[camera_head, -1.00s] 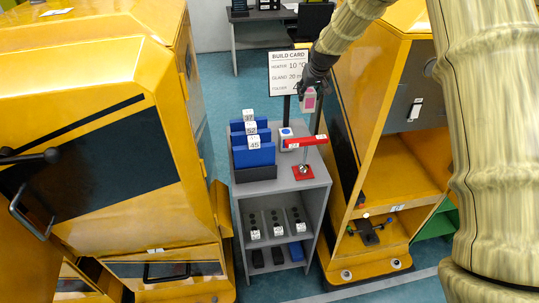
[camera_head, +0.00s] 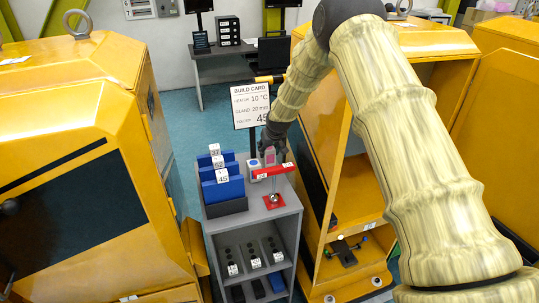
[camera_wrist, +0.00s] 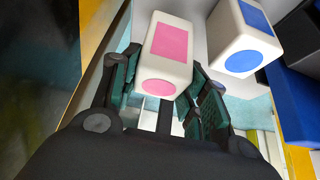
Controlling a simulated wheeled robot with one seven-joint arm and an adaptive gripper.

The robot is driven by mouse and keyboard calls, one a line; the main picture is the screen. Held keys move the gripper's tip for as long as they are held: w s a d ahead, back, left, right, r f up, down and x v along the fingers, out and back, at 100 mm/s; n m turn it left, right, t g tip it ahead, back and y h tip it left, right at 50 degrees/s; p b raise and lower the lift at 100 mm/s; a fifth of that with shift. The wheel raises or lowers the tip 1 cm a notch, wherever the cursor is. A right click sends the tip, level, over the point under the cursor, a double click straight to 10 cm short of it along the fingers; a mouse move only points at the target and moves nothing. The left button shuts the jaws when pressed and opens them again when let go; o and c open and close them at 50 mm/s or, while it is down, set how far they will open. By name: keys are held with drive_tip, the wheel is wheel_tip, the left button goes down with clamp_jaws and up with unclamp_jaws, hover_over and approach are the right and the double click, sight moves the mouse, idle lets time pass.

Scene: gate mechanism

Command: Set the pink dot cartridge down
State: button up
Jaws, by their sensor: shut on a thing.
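The pink dot cartridge (camera_wrist: 160,58) is a white block with a pink rectangle and a pink round dot. My gripper (camera_wrist: 163,97) is shut on it, with dark green pads on both sides of its lower part. In the head view the cartridge (camera_head: 269,156) is at the back of the grey cart's top (camera_head: 285,191), beside the blue dot cartridge (camera_head: 255,167). In the wrist view the blue dot cartridge (camera_wrist: 241,35) stands close to its right, a narrow gap apart. I cannot tell whether the pink cartridge touches the cart top.
Blue numbered folders (camera_head: 229,189) stand in a dark holder at the left. The build card (camera_head: 250,105) rises behind. Yellow machines (camera_head: 100,120) flank the cart.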

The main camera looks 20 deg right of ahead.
sight(270, 155)
drive_tip(key=shift+d+f+p, duration=0.1)
drive_tip(key=shift+f+p, duration=0.45)
drive_tip(key=shift+f, duration=1)
drive_tip(key=shift+s+f, duration=0.1)
drive_tip(key=shift+f, duration=0.05)
drive_tip(key=o, duration=0.8)
drive_tip(key=shift+o, duration=0.2)
drive_tip(key=shift+r, duration=0.25)
drive_tip(key=b+v, duration=0.3)
drive_tip(key=v, duration=0.8)
drive_tip(key=shift+s+r+b, duration=0.25)
drive_tip(key=shift+r+b, duration=0.1)
drive_tip(key=shift+b, duration=0.05)
